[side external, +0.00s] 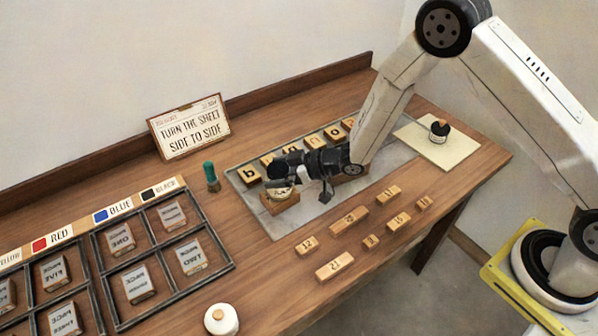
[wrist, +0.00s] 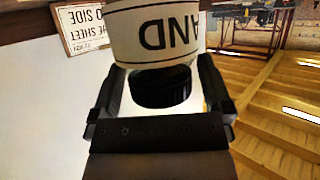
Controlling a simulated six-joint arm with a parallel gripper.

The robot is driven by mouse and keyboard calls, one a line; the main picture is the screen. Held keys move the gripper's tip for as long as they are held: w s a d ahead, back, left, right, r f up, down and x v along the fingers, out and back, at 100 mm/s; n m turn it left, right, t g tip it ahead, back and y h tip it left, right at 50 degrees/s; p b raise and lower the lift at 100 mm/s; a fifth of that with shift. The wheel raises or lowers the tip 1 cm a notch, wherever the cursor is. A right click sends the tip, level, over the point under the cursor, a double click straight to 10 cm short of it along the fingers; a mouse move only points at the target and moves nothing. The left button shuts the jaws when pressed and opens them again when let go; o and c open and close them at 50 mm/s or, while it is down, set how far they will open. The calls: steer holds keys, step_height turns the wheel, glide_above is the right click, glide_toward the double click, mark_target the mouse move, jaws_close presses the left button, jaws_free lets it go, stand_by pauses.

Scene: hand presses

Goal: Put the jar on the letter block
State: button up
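My gripper (side external: 288,176) reaches in low from the right over the grey slab (side external: 316,215). The jar, pale with a dark lid, is between its fingers; in the wrist view the jar (wrist: 155,42) shows upside-down "AND" lettering. The fingers lie close against both sides of the jar. In the side view the jar is partly hidden by my gripper and sits right above a wooden block (side external: 282,204) at the slab's front left; I cannot tell whether they touch. That block's marking is not visible. Several letter blocks (side external: 249,174) stand in a row along the slab's back edge.
Several small number blocks (side external: 349,220) lie in front of the slab. A green-handled tool (side external: 211,177) stands left of it. Divided trays (side external: 235,267) of labelled blocks fill the left. A dark bottle (side external: 439,131) stands on a pale sheet at right; a white pot (side external: 221,322) is in front.

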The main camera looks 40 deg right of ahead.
steer(key=shift+r, duration=0.15)
steer(key=v, duration=1.2)
stand_by(0.3)
steer(key=shift+d, duration=0.1)
stand_by(0.4)
steer(key=s+d+r+m+g+h, duration=0.1)
steer(key=s+d+r+m+h, duration=0.15)
steer(key=d+h, duration=0.2)
steer(key=s+d+r+m+g+h, duration=0.1)
steer(key=s+d+m+h, duration=0.15)
steer(key=d+h, duration=0.2)
steer(key=s+d+r+m+g, duration=0.1)
steer(key=s+r+m+g, duration=0.2)
steer(key=s, duration=0.7)
steer(key=shift+m+g, duration=0.5)
steer(key=shift+g, duration=0.4)
